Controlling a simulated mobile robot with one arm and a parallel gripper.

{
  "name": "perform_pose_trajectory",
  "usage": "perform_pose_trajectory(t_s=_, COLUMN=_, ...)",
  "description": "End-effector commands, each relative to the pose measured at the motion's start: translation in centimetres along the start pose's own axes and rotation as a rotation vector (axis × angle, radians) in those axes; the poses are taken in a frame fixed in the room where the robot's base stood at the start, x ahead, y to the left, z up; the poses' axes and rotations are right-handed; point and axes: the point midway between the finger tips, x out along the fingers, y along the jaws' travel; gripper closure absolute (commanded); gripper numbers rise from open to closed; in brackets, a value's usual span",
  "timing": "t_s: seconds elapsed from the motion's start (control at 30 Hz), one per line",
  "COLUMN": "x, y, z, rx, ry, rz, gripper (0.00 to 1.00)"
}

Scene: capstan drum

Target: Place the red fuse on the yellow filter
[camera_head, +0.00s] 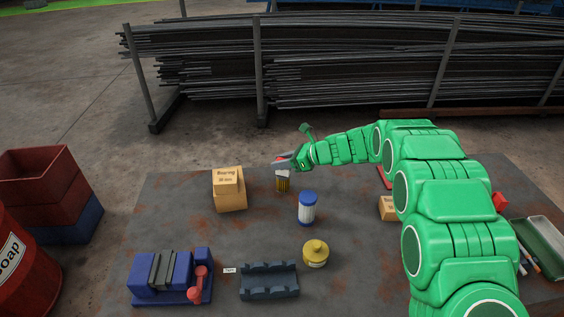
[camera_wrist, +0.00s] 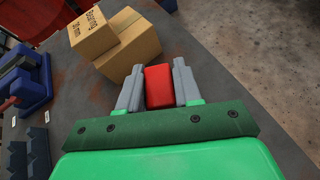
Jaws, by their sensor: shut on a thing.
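My gripper (camera_head: 283,165) is at the far part of the table, its fingers shut on the red fuse (camera_wrist: 158,88). In the wrist view the fuse is a red block between the two grey fingers (camera_wrist: 158,72). In the head view only a little red of the fuse (camera_head: 282,158) shows at the fingers. The filter is hidden in the wrist view.
A blue vise-like fixture (camera_head: 170,277) and dark cradle (camera_head: 268,282) lie at the front.

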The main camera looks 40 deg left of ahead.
Motion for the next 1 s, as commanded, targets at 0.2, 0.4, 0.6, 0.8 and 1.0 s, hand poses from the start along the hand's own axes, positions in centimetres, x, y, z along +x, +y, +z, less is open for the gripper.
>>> perform_pose_trajectory(t_s=0.2, x=0.1, y=0.0, z=-0.2, rx=0.000, ry=0.001, rz=0.001, gripper=0.60)
perform_pose_trajectory(t_s=0.4, x=0.1, y=0.0, z=-0.2, rx=0.000, ry=0.000, rz=0.000, gripper=0.41)
perform_pose_trajectory(t_s=0.6, x=0.1, y=0.0, z=-0.1, rx=0.000, ry=0.001, rz=0.000, gripper=0.41)
perform_pose_trajectory(t_s=0.8, x=-1.1, y=0.0, z=0.1, rx=0.000, ry=0.000, rz=-0.001, gripper=0.41)
perform_pose_trajectory(t_s=1.0, x=-4.6, y=-0.1, z=0.1, rx=0.001, ry=0.000, rz=-0.004, gripper=0.41)
